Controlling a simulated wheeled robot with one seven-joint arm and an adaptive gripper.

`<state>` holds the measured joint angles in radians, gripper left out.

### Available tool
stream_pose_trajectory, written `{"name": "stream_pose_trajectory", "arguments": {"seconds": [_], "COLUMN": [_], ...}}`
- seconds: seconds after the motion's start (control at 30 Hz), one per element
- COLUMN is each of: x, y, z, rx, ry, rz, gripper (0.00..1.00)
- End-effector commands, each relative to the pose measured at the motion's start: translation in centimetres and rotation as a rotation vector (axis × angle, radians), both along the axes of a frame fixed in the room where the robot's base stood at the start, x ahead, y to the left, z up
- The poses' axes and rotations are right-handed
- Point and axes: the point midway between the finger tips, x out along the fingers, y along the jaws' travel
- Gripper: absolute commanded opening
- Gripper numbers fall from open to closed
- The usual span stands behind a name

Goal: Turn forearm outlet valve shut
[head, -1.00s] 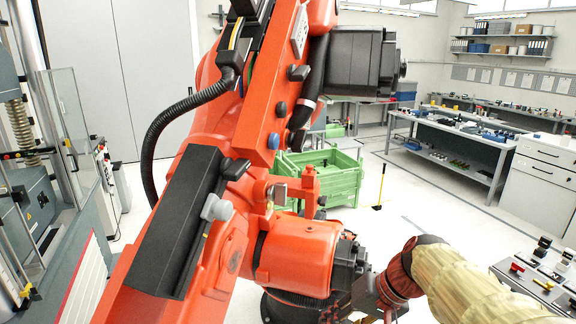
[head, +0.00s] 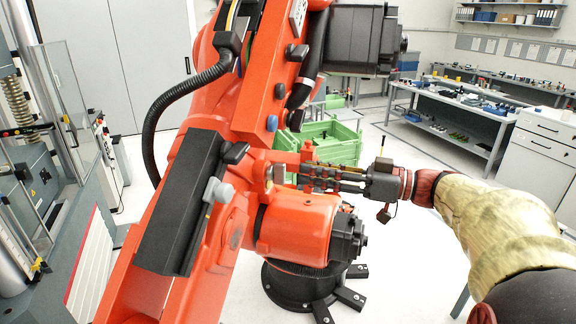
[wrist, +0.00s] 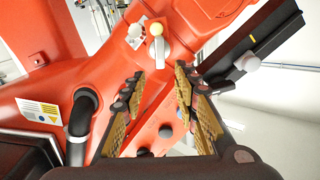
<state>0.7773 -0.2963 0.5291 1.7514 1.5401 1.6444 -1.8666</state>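A large orange industrial robot arm (head: 255,205) fills the middle of the head view. In the wrist view, a small fitting with a pale lever (wrist: 135,33) and a grey-and-yellow knob (wrist: 156,42) sits on its orange surface, beyond my fingertips. It looks like the forearm valve; its exact setting is unclear. In the head view, a metal piece (head: 279,173) shows just left of my fingertips. My gripper (head: 303,176) reaches in from the right. In the wrist view its fingers (wrist: 160,82) are apart with nothing between them, short of the fitting.
A black box (head: 182,205) with a grey knob (head: 218,191) lies along the orange arm, left of my gripper. A black hose (head: 160,110) loops at upper left. Green crates (head: 335,140) stand behind. Workbenches (head: 450,115) line the right, with open floor between.

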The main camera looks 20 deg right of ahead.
Motion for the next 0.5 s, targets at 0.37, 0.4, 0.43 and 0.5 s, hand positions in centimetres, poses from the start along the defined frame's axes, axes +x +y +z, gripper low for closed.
{"name": "stream_pose_trajectory", "arguments": {"seconds": [0.37,0.4,0.43,0.5], "x": [3.4,3.6,3.7,3.9], "y": [4.2,4.4,4.6,4.7], "z": [0.1,0.1,0.1,0.0], "rx": [0.001,0.001,0.001,0.0], "ry": [0.003,0.003,0.003,0.004], "rz": [0.002,0.002,0.002,0.0], "gripper": [0.3,0.3,0.3,0.3]}}
